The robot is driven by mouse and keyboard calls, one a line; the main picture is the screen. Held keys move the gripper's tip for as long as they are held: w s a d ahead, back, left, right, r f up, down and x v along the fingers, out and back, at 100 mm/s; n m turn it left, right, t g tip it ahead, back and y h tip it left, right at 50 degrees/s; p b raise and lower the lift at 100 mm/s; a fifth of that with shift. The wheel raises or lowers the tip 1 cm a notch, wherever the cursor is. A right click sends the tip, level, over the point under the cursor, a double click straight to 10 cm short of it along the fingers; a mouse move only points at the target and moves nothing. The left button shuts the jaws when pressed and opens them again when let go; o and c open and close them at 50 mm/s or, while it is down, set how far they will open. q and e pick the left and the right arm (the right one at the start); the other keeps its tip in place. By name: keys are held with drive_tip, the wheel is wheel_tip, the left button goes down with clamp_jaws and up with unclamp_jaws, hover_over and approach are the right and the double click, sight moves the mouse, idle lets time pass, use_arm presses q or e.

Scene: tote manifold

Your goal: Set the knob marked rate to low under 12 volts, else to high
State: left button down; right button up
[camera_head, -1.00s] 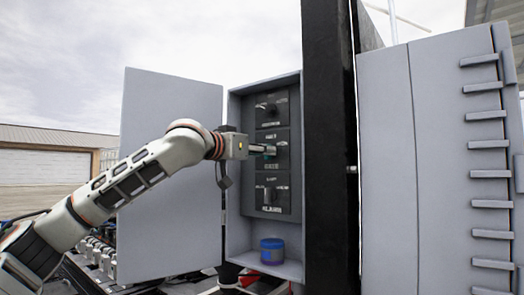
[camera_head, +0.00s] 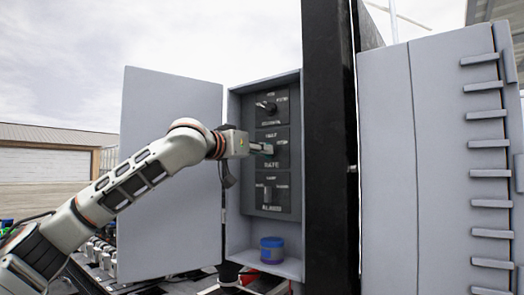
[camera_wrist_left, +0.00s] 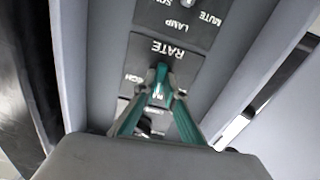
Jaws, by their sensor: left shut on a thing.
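The open grey cabinet (camera_head: 237,215) holds a dark panel column with three knobs. The middle plate, marked RATE (camera_head: 276,165), also shows upside down in the wrist view (camera_wrist_left: 168,50). My left gripper (camera_head: 268,149) is at this middle plate; in the wrist view its green fingers (camera_wrist_left: 160,78) close together on the rate knob. The fingers hide most of the knob, so its setting cannot be read. A partly covered word that looks like HIGH shows beside the fingers in the wrist view. No voltage reading is legible. My right gripper is not in view.
An upper knob (camera_head: 268,106) and a lower knob (camera_head: 267,192) sit above and below. A blue jar (camera_head: 272,251) stands on the cabinet floor. The open door (camera_head: 170,100) is left, behind my arm; a black post (camera_head: 329,150) stands close right.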

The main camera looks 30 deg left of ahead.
use_arm(q)
drive_tip(key=n+p, duration=0.2)
drive_tip(key=n, duration=0.8)
drive_tip(key=shift+n, duration=0.4)
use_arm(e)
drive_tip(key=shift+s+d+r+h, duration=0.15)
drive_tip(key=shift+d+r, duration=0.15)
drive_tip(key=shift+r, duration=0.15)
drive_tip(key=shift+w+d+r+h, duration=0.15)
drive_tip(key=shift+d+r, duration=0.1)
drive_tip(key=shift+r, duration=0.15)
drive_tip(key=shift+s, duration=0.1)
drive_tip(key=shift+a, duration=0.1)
use_arm(q)
drive_tip(key=c, duration=2.1)
unclamp_jaws()
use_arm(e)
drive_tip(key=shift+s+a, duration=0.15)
use_arm(q)
drive_tip(key=s+a, duration=0.1)
drive_tip(key=s, duration=1.1)
